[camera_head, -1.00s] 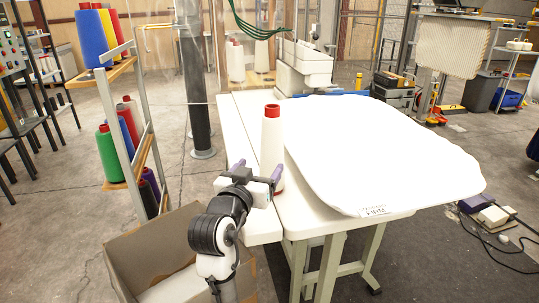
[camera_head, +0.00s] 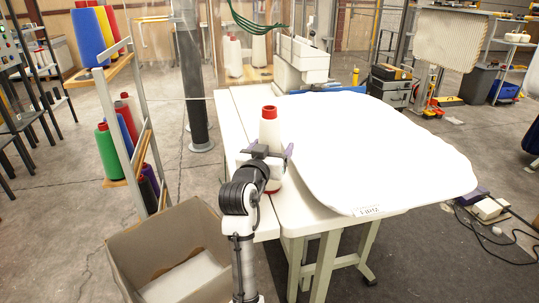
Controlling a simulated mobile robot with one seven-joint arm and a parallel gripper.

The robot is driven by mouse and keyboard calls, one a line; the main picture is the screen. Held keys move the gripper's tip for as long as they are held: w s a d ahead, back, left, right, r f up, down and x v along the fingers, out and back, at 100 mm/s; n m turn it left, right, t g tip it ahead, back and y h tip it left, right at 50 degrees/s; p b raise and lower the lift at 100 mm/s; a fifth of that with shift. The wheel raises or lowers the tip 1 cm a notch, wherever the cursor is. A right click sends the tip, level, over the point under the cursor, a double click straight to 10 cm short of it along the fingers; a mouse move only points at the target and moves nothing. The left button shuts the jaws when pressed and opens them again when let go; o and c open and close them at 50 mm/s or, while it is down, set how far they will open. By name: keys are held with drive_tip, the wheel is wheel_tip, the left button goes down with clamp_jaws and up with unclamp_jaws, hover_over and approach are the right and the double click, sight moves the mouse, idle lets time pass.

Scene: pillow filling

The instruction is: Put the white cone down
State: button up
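The white cone (camera_head: 269,131) with a red tip stands upright, or close to it, near the left edge of the white table. A little red shows at its foot, low behind my gripper. My gripper (camera_head: 265,155) is at the cone's middle, with a purple finger on either side of it. The gripper body hides much of the cone's lower half. Whether the fingers press on the cone or stand slightly apart from it cannot be told, nor whether its foot rests fully on the table.
The white table (camera_head: 238,128) carries a large white pillow shape (camera_head: 380,150) close to the cone's right. An open cardboard box (camera_head: 165,240) stands on the floor at the lower left. A rack (camera_head: 135,120) with coloured cones stands at the left. A white machine (camera_head: 302,60) is at the back.

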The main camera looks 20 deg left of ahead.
drive_tip(key=c, duration=1.2)
drive_tip(key=shift+o, duration=0.2)
